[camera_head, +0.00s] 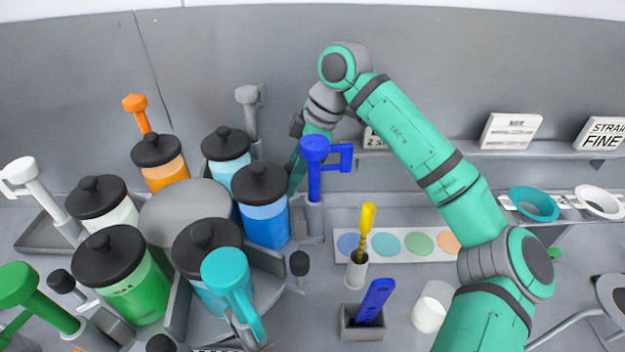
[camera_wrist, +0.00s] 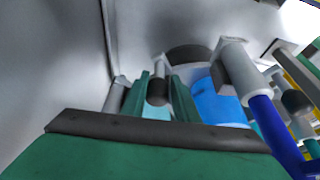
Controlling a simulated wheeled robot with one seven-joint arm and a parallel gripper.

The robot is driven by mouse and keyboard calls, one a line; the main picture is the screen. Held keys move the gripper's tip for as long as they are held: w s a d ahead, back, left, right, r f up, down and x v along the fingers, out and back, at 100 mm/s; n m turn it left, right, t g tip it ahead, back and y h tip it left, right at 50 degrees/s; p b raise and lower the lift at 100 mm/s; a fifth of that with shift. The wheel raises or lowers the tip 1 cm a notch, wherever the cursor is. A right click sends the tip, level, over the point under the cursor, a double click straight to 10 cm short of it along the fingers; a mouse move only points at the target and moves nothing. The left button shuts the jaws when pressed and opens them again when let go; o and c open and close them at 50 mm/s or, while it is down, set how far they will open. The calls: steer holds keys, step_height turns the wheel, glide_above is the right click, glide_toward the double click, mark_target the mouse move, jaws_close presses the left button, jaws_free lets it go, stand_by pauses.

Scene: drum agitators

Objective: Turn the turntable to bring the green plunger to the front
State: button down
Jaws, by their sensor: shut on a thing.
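The round grey turntable (camera_head: 185,215) carries several black-lidded drums around its middle. A green drum (camera_head: 135,290) stands at its front left. The green plunger (camera_head: 20,284), with a green head and shaft, is at the lower left, outside that drum, partly cut off by the picture edge. My gripper (camera_head: 297,172) is behind the blue drum (camera_head: 265,222), with its tips partly hidden in the head view. In the wrist view, my gripper's green fingers (camera_wrist: 160,95) are shut on a black knob (camera_wrist: 157,91), next to the blue drum (camera_wrist: 220,105).
Other plungers stand around the turntable: blue (camera_head: 314,150), teal (camera_head: 228,272), white (camera_head: 20,172), orange (camera_head: 136,104) and grey (camera_head: 248,97). More black knobs (camera_head: 300,263) stick up at the rim. A yellow tool (camera_head: 367,220) and blue scoop (camera_head: 375,297) stand at right.

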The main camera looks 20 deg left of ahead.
steer(key=w+a, duration=0.3)
steer(key=a, duration=0.2)
steer(key=shift+w+a, duration=0.2)
steer(key=shift+a, duration=0.15)
steer(key=c, duration=1.5)
jaws_free()
steer(key=shift+s+a, duration=0.1)
steer(key=shift+s, duration=0.05)
steer(key=v, duration=1.1)
steer(key=shift+d+f, duration=0.1)
steer(key=shift+d, duration=0.15)
